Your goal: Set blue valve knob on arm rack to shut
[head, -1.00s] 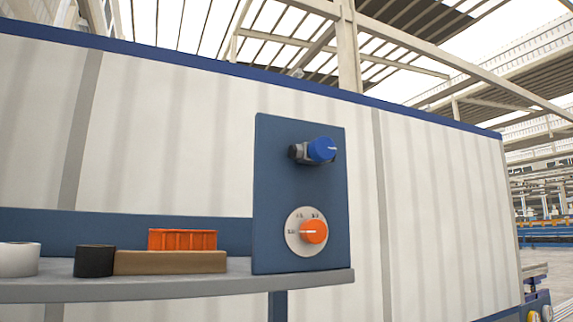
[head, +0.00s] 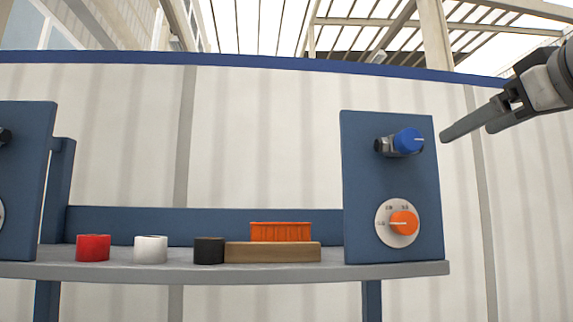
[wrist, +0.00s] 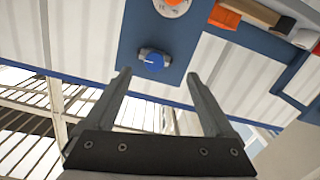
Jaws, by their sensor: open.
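The blue valve knob (head: 408,140) sits on a grey fitting high on a dark blue panel (head: 362,180) at the right end of the rack. A pale line on its face looks roughly horizontal in the head view. My gripper (head: 466,133) is at the right of the head view, to the right of the panel and apart from the knob. In the wrist view the knob (wrist: 151,60) lies ahead, beyond and between the two spread fingers (wrist: 158,80). The gripper is open and empty.
An orange dial (head: 403,223) is below the knob. The shelf (head: 180,267) holds a red cylinder (head: 93,248), a white one (head: 151,249), a black one (head: 209,250), and an orange block (head: 281,232) on a wooden block (head: 272,252). Another panel (head: 26,180) stands left.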

